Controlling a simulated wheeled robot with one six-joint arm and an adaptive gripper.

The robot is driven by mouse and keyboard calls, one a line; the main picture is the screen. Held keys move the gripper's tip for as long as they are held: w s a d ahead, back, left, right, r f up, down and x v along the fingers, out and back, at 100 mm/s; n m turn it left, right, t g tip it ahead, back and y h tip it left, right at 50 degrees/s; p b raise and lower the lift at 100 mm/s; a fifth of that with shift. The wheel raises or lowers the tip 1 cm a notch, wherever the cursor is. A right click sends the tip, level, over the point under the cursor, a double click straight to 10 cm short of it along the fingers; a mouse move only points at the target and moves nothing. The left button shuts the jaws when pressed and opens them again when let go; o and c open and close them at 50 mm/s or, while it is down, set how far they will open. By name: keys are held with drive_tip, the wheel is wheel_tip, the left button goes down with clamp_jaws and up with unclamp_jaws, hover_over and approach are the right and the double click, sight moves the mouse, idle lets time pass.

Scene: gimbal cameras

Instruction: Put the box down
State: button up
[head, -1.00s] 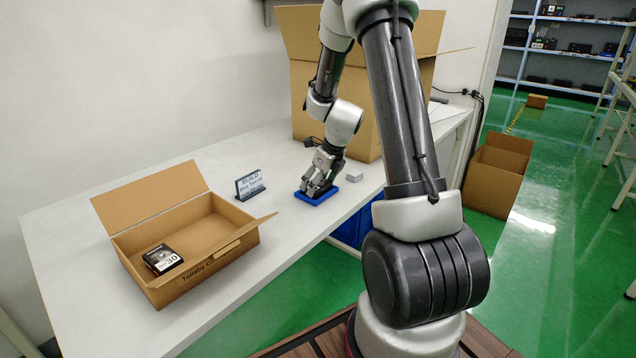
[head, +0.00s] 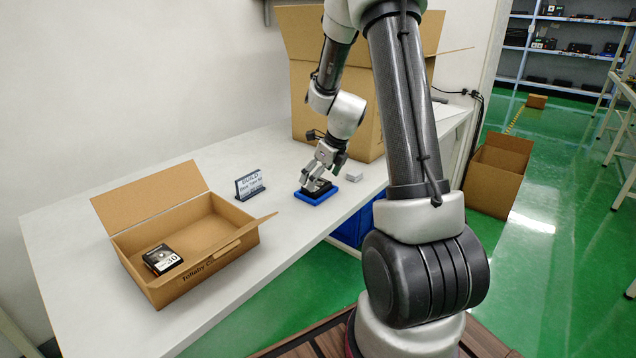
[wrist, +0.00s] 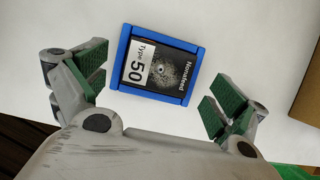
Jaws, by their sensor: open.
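A small black box (wrist: 160,65) with a white label reading "Type 50" and "Nonafeed" lies flat in a blue tray (wrist: 124,45) on the table. In the head view the box (head: 318,187) sits in the blue tray (head: 312,200), under my gripper (head: 319,179). My gripper (wrist: 152,92) is open in the wrist view, with its green-padded fingers wide apart. The fingers are on either side of the tray's near end and do not touch the box.
An open carton (head: 215,252) on the left of the table holds another black box (head: 162,259) labelled 30. A grey block (head: 354,174) is right of the tray. A large carton (head: 303,95) stands behind.

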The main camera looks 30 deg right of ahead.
drive_tip(key=s+a+r+n, duration=0.2)
drive_tip(key=s+r+n, duration=0.4)
drive_tip(key=r, duration=0.3)
drive_tip(key=s+a+r+n, duration=0.3)
drive_tip(key=s+r+n, duration=0.35)
drive_tip(key=r, duration=0.25)
drive_tip(key=s+a+r+n, duration=0.1)
drive_tip(key=s+n, duration=0.8)
drive_tip(key=s+a+r+n+h, duration=0.1)
drive_tip(key=s+r+n, duration=0.1)
drive_tip(key=s+n, duration=0.6)
drive_tip(key=shift+s+a+n+h, duration=0.25)
drive_tip(key=shift+s+n+h, duration=0.1)
drive_tip(key=shift+n, duration=0.9)
